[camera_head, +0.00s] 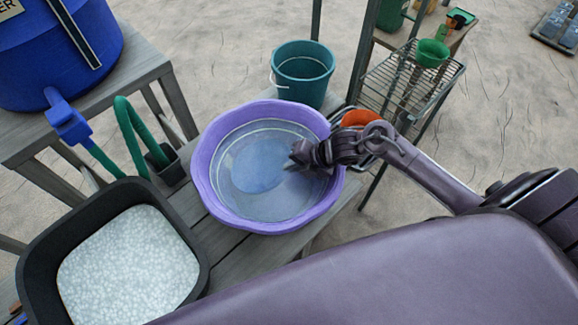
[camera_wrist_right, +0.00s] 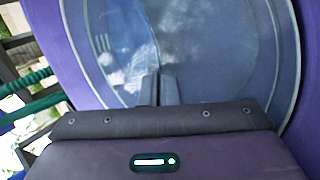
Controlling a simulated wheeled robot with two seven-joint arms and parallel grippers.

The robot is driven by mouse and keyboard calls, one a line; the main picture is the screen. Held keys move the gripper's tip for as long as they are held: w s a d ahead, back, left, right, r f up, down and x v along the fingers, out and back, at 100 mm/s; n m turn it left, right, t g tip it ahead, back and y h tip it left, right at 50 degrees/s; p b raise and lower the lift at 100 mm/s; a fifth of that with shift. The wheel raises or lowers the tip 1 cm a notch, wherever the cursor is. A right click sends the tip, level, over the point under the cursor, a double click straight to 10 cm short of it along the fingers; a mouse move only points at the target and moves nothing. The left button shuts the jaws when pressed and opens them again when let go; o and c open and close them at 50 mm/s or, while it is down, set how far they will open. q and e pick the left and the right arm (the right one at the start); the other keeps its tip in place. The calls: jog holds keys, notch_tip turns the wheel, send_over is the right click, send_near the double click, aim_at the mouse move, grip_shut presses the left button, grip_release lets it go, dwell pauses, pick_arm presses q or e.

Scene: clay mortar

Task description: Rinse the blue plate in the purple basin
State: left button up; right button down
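The purple basin (camera_head: 210,190) sits on a grey slatted bench and holds clear water. The blue plate (camera_head: 255,168) lies in the water as a blue oval, its edge blurred by the surface. My right gripper (camera_head: 294,158) reaches in over the basin's right rim, with its tips at the plate's right edge. The basin wall (camera_wrist_right: 80,40) also shows in the right wrist view, where the right fingers (camera_wrist_right: 159,90) stand close together, apparently shut on the plate; the pinched edge is hard to make out. My left gripper is not in view.
A black tub (camera_head: 30,250) of foamy water stands left of the basin. A blue water barrel (camera_head: 60,60) with a spigot and a green hose (camera_head: 127,135) are at upper left. A teal bucket (camera_head: 303,75) is behind, and a wire rack (camera_head: 405,85) stands at the back right.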

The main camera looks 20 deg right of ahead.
jog(key=shift+a, duration=0.6)
jog(key=shift+s+a+r, duration=0.1)
jog(key=shift+a+r, duration=0.05)
jog(key=shift+a, duration=0.15)
jog(key=shift+d, duration=0.25)
jog(key=shift+w, duration=0.2)
jog(key=shift+r, duration=0.1)
